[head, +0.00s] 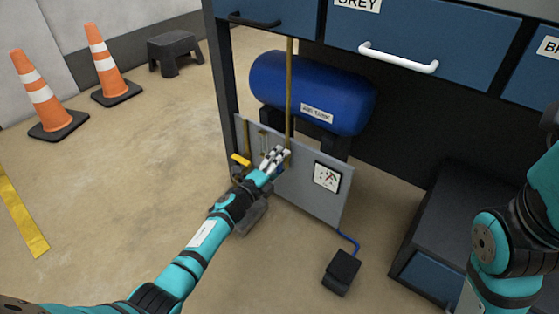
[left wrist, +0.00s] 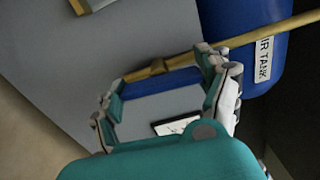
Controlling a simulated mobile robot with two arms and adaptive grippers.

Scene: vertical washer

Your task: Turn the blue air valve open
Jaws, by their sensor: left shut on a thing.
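The blue air valve handle (left wrist: 160,79) shows as a blue bar on the brass pipe (left wrist: 262,33) in the left wrist view. My left gripper (left wrist: 163,86) has its fingers at the two ends of this bar and is shut on it. In the head view my left gripper (head: 274,160) is at the grey panel (head: 304,190), below the air tank, and its fingers and hand hide most of the valve. The handle lies across the gripper opening, close to the pipe's line. My right gripper is out of view; only part of that arm shows at right.
The blue air tank (head: 312,92) sits behind the panel, under the drawers (head: 420,45). A yellow-handled valve (head: 240,160) is left of my gripper. A gauge (head: 326,176) is to its right. A black pedal (head: 341,272) lies on the floor.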

